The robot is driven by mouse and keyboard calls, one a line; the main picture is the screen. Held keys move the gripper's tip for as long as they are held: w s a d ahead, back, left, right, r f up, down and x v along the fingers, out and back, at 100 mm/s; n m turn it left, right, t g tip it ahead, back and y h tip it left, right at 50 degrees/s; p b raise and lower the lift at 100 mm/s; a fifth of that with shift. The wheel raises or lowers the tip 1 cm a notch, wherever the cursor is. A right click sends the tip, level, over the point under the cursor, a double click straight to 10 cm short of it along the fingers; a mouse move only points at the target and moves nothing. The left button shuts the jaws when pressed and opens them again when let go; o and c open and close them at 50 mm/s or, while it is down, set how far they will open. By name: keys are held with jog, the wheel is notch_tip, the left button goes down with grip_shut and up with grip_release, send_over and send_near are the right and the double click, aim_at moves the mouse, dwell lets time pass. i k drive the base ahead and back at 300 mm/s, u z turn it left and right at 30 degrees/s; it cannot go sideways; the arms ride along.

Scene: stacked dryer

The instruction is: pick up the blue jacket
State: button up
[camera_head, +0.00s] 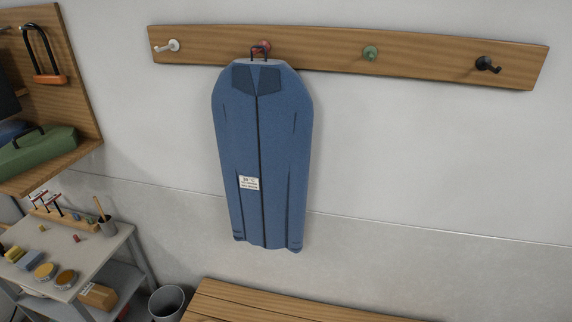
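The blue jacket (278,140) hangs flat against the wall from a dark loop at its collar, on the red peg (263,46) of a wooden rail (320,50). It has a dark centre line, a dark collar and a small white label (249,183) with print too small to read. Its lower hem hangs above a wooden bench. My gripper is not in this view.
The rail also has a white peg (173,45), a green peg (370,53) and a black hook (488,65), all empty. A slatted bench (270,304) stands below. At left are a cluttered grey table (95,250), a wooden shelf (75,60) and a bin (167,302). The wall at right is clear.

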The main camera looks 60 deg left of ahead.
aim_at(263, 112)
jog(key=u, duration=0.2)
jog(key=i, duration=0.55)
jog(key=u, duration=1.25)
jog(key=k, duration=0.3)
jog(key=u, duration=2.5)
